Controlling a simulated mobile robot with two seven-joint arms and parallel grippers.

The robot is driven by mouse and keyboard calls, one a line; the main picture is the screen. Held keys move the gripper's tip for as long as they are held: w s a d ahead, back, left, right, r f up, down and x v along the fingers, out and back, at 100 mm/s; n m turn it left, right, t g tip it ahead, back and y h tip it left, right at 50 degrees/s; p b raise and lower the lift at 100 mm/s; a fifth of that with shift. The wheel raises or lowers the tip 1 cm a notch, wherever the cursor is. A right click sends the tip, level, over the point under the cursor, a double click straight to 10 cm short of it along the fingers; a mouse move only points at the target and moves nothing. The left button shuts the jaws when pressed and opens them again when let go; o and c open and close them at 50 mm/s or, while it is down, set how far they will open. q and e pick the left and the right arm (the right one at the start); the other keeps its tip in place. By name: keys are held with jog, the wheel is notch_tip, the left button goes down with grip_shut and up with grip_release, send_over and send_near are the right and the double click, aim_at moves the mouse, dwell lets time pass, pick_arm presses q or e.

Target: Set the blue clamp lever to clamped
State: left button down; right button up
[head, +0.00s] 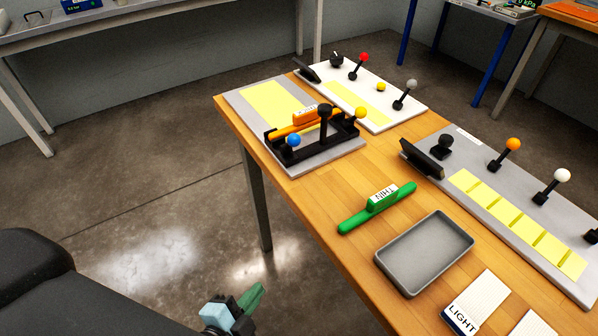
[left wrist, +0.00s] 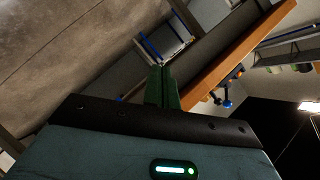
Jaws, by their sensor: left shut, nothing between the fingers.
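The blue clamp lever (head: 293,140) has a blue ball knob and sits at the near-left end of a black fixture (head: 318,134) on a grey plate at the table's far-left corner. A small blue knob, likely the same lever, shows in the left wrist view (left wrist: 226,103) beyond the table edge. My left gripper (head: 256,290) is low at the bottom of the head view, off the table's left side and well apart from the lever. Its green fingers also show in the left wrist view (left wrist: 162,75), shut together with nothing between them. My right gripper is not in view.
The black fixture also bears an orange bar and a yellow knob (head: 361,112). A white panel (head: 385,110) and a grey panel (head: 470,170) carry more levers. A green THIN tool (head: 376,208) and a grey tray (head: 425,252) lie on the wooden table. Open floor lies left.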

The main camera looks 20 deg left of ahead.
aim_at(292, 143)
pick_arm(q)
jog(key=w+d+r+m+t+b, duration=0.1)
jog(key=w+r+m+t+b, duration=0.3)
jog(key=r+m, duration=0.2)
jog(key=w+d+r+m+t+b, duration=0.1)
jog(key=w+r+m+t+b, duration=0.2)
jog(key=w+r+m+b, duration=0.1)
notch_tip(292, 143, up, 4)
jog(key=m+b, duration=0.1)
jog(key=m, duration=0.1)
jog(key=shift+f+m+t+h+b, duration=0.25)
jog(key=shift+m+t+h+b, duration=0.05)
jog(key=shift+t+h, duration=0.1)
jog(key=shift+w+d, duration=0.1)
jog(key=shift+d, duration=0.05)
